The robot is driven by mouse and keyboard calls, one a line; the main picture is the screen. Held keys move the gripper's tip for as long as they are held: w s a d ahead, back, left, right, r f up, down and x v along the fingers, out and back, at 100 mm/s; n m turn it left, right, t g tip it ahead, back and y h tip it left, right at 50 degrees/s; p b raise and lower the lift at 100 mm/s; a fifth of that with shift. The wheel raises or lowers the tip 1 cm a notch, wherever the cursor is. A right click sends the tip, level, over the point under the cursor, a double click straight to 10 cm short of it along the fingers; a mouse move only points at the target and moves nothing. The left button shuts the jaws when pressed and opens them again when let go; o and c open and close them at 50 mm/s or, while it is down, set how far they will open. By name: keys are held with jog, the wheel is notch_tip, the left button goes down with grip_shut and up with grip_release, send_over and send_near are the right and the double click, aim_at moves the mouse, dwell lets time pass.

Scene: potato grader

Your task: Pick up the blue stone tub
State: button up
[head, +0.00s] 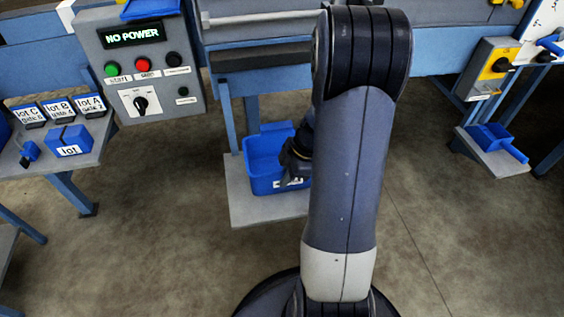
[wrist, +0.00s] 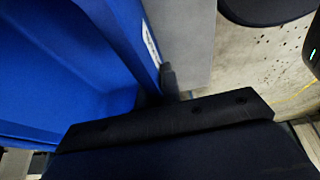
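The blue stone tub (head: 262,158) stands on a low grey shelf (head: 240,205) under the machine in the head view. A white label shows low on its front wall. My gripper (head: 295,165) is at the tub's right front side, partly hidden behind my arm. In the wrist view the tub (wrist: 60,65) fills the left, with its labelled wall running close to my gripper (wrist: 165,95). One finger shows near that wall, on its outer side. I cannot tell whether the fingers touch the wall or how far apart they are.
A control panel (head: 140,65) reading "NO POWER" hangs at upper left. A side table (head: 85,150) at left holds lot tags and a blue lot block (head: 70,141). Another blue tray (head: 497,140) sits on a low shelf at right. The floor between is clear.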

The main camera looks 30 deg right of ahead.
grip_shut()
notch_tip(320, 180, up, 10)
jog(key=p, duration=0.3)
dwell(1.2)
